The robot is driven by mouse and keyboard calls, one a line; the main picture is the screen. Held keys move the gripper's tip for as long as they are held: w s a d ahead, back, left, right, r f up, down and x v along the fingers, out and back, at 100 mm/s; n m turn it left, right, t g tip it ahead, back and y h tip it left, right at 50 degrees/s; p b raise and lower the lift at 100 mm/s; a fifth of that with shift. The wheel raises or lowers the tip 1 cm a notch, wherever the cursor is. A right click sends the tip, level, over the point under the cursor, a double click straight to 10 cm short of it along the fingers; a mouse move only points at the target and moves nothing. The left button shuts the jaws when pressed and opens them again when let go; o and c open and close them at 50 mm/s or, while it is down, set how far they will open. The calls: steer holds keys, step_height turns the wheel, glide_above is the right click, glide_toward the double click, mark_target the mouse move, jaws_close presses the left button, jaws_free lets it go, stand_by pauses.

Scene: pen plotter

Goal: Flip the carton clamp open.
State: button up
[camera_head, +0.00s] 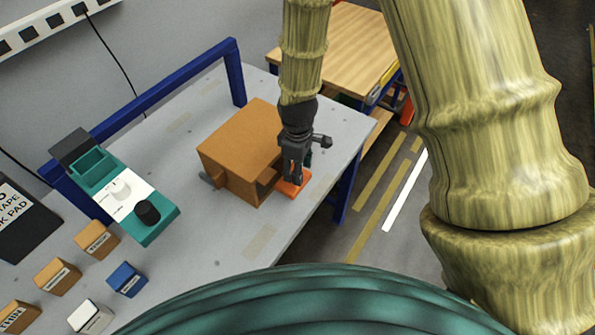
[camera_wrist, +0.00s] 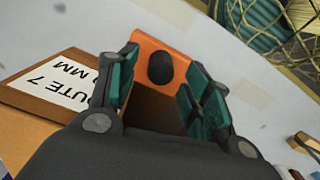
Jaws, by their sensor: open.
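The brown carton (camera_head: 235,148) sits on the grey bench. In the wrist view its label side (camera_wrist: 65,82) shows at the left. An orange piece (camera_head: 290,190), which looks like the clamp, lies at the carton's right front side. In the wrist view the orange clamp piece (camera_wrist: 148,48) carries a round black knob (camera_wrist: 160,68). My gripper (camera_head: 294,178) points down over this piece, beside the carton. In the wrist view my open gripper (camera_wrist: 160,82) has its teal-padded fingers on either side of the knob. I cannot tell whether they touch it.
A teal device (camera_head: 150,226) with a white dial panel and black knob stands on the bench at the left. Several small labelled blocks (camera_head: 97,239) lie in front of it. A blue rail (camera_head: 165,92) runs along the back. A wooden-topped table (camera_head: 345,45) stands behind.

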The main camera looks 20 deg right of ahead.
steer(key=shift+f, duration=1.35)
jaws_close()
